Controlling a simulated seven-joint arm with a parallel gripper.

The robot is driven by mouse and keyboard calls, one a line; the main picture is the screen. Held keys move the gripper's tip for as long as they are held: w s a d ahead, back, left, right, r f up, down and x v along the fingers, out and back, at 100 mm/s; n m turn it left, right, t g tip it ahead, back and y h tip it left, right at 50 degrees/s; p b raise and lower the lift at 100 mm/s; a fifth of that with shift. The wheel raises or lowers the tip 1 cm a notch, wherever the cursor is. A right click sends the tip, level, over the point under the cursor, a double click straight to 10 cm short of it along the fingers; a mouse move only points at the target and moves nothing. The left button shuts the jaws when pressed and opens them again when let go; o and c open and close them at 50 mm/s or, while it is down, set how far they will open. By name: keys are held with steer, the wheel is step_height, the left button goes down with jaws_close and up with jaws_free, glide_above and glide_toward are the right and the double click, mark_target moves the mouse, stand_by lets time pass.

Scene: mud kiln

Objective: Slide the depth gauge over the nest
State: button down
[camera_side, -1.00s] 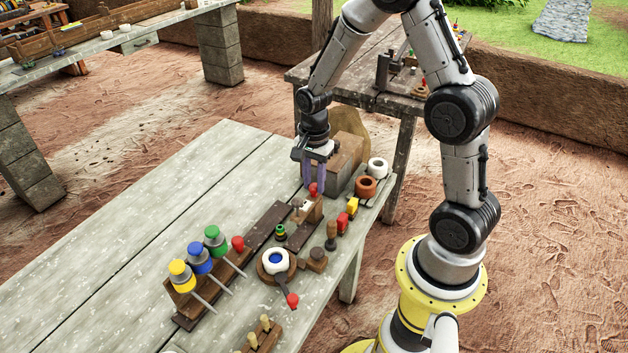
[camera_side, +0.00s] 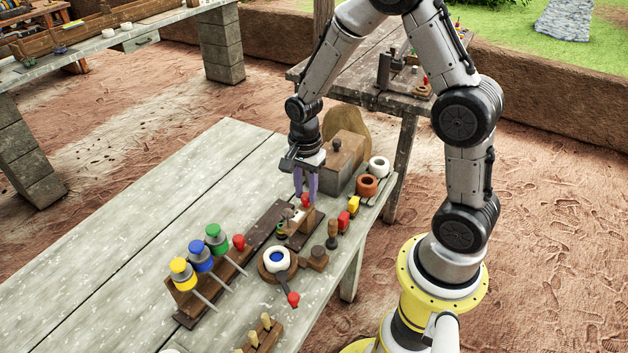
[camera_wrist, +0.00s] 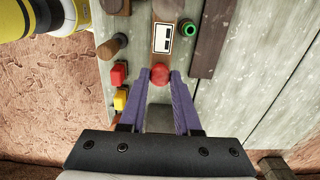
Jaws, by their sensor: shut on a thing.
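The depth gauge looks to be a wooden block (camera_side: 298,222) with a white face and a red knob. My gripper (camera_side: 306,197) is shut on the red knob, and the purple fingers close on it from both sides in the wrist view (camera_wrist: 160,76). The white face with black marks (camera_wrist: 162,38) shows ahead of the fingers. A small green-ringed piece (camera_side: 280,230), likely at the nest, is partly hidden behind the block; in the wrist view the green ring (camera_wrist: 189,28) lies just right of the block, apart from it. I cannot tell whether the block touches the surface below.
A dark plank (camera_side: 262,217) lies beside the block. A round holder with a white and blue cup (camera_side: 276,260) stands in front. A rack of yellow, blue and green-topped tools (camera_side: 200,262) stands left. Red and yellow blocks (camera_side: 348,213) and a wooden box (camera_side: 344,160) stand right.

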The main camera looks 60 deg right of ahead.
mark_target(293, 222)
steer(key=a, duration=0.6)
steer(key=shift+a, duration=0.1)
steer(key=c, duration=0.6)
jaws_free()
step_height(293, 222, up, 14)
